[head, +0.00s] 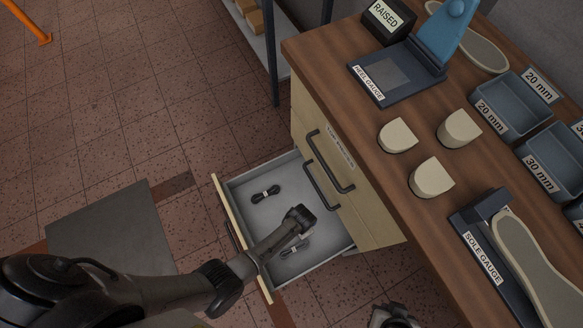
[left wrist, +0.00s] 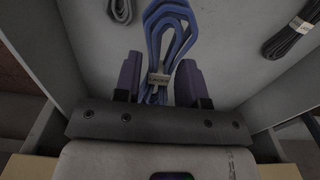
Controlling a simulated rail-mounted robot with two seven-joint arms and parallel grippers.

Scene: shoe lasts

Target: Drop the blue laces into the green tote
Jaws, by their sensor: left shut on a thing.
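The blue laces (left wrist: 168,35), a looped bundle with a pale label band, are between the two fingers of my left gripper (left wrist: 160,85) in the left wrist view. The gripper is shut on them at the band, inside the open drawer (head: 327,243). In the head view my left gripper (head: 300,219) is over the drawer and hides the blue laces. My right gripper (head: 392,319) shows only in part at the bottom edge, and its jaws cannot be made out. No green tote is in view.
Black laces (head: 265,194) and grey laces (head: 294,248) lie in the drawer beside my left gripper. The drawer walls stand close around it. The workbench (head: 350,105) on the right carries gauges, pale blocks and labelled bins. Open tiled floor lies left.

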